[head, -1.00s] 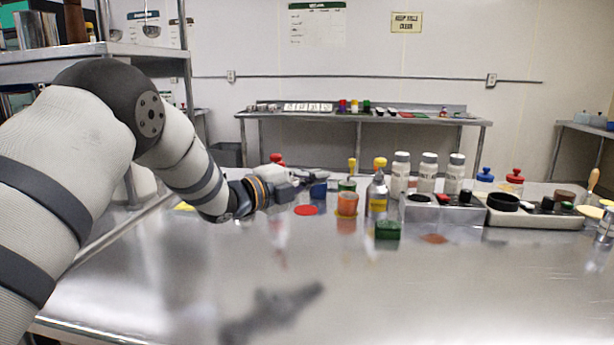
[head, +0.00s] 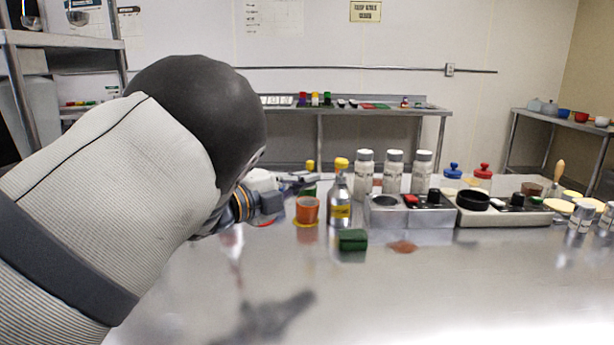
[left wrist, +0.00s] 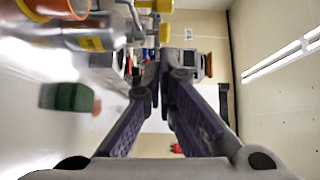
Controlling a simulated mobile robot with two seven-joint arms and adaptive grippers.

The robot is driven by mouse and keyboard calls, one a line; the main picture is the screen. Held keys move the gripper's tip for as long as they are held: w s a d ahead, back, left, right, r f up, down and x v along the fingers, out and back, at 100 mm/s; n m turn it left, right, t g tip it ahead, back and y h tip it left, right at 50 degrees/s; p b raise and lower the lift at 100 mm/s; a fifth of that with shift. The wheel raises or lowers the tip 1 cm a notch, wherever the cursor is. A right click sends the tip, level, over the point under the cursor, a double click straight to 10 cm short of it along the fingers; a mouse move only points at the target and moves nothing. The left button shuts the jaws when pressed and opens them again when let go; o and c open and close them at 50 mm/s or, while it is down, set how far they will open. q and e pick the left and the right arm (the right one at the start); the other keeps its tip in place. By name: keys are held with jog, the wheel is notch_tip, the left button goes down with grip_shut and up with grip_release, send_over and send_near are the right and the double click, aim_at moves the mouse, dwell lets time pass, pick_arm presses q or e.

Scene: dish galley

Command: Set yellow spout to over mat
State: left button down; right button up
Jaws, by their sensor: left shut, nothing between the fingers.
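In the left wrist view the fingertips (left wrist: 160,78) meet near the middle. A yellow top (head: 341,163) shows at the silver bottle with a yellow label (head: 340,198), right of the gripper; I cannot tell whether it belongs to that bottle. A second yellow top (head: 310,165) stands behind the fingers. In the left wrist view the bottle (left wrist: 92,40) lies sideways across the upper left, with yellow parts (left wrist: 164,34) near it. A brown flat patch (head: 402,247) lies on the counter; I cannot tell which patch is the mat. My right gripper is out of view.
An orange cup (head: 307,210) stands on a yellow disc, close to the gripper. A green block (head: 352,240) sits in front of the bottle. Several white shakers (head: 394,172) and a steel box (head: 400,212) stand to the right. The front of the counter is clear.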

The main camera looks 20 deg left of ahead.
pick_arm(q)
jog(key=w, duration=0.4)
jog(key=shift+w+a+b, duration=0.15)
jog(key=shift+a+b, duration=0.2)
jog(key=shift+a, duration=0.05)
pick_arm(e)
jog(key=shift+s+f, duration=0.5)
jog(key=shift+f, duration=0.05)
pick_arm(q)
jog(key=m+g+h, duration=0.1)
jog(key=w+a+m+g+h+b, duration=0.1)
jog(key=h, duration=0.1)
jog(key=shift+w+a, duration=0.2)
jog(key=shift+a, duration=0.05)
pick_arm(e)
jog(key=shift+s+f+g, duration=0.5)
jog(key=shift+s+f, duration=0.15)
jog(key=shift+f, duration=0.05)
